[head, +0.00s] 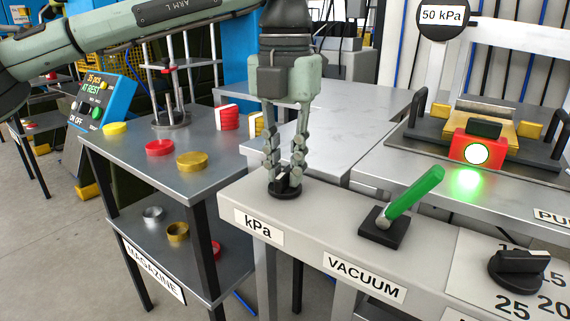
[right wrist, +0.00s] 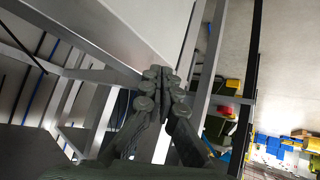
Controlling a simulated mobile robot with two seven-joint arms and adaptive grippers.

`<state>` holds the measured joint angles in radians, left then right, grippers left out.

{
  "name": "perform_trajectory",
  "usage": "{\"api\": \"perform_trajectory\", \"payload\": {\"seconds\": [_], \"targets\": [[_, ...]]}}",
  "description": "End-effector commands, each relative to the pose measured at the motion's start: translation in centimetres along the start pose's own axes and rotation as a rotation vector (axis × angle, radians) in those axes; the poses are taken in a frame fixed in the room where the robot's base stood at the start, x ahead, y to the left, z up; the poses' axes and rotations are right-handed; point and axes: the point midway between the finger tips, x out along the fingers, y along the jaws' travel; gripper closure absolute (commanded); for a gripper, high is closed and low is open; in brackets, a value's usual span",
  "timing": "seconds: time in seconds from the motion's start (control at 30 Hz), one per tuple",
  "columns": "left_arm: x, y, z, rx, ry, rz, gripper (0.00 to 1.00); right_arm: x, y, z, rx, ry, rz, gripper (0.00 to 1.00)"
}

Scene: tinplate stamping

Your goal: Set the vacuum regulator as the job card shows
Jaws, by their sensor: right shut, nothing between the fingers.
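The kPa knob (head: 284,189), small and black, stands on the light grey panel above the "kPa" label (head: 259,226). My left gripper (head: 284,172) points straight down over it, its fingertips on either side of the knob's top. I cannot tell whether they press on it. The fingers partly hide the knob and its pointer. A round sign at the top right reads "50 kPa" (head: 443,16). No job card can be made out. In the right wrist view, my right gripper (right wrist: 164,75) is shut and empty.
A green-handled lever (head: 413,199) stands by the "VACUUM" label (head: 364,277). A numbered dial (head: 517,268) is at right. A shelf table (head: 180,138) with coloured discs is at left.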

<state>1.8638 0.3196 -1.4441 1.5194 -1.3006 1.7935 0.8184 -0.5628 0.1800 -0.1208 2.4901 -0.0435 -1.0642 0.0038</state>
Motion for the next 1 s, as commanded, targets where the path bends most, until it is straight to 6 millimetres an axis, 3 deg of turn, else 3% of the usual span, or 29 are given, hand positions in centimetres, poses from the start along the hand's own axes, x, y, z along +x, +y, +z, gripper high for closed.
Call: {"api": "perform_trajectory", "payload": {"seconds": [0.07, 0.47, 1.0], "targets": [[0.1, 0.0, 0.0, 0.001, 0.002, 0.000, 0.68, 0.0, 0.0, 0.0, 0.000, 0.000, 0.000, 1.00], [-0.7, 0.0, -0.1, 0.001, 0.003, 0.001, 0.68, 0.0, 0.1, 0.1, 0.000, -0.002, 0.002, 1.00], [-10.7, -0.1, 0.0, 0.001, 0.002, 0.001, 0.68, 0.0, 0.0, 0.1, 0.000, -0.002, 0.001, 1.00]]}}
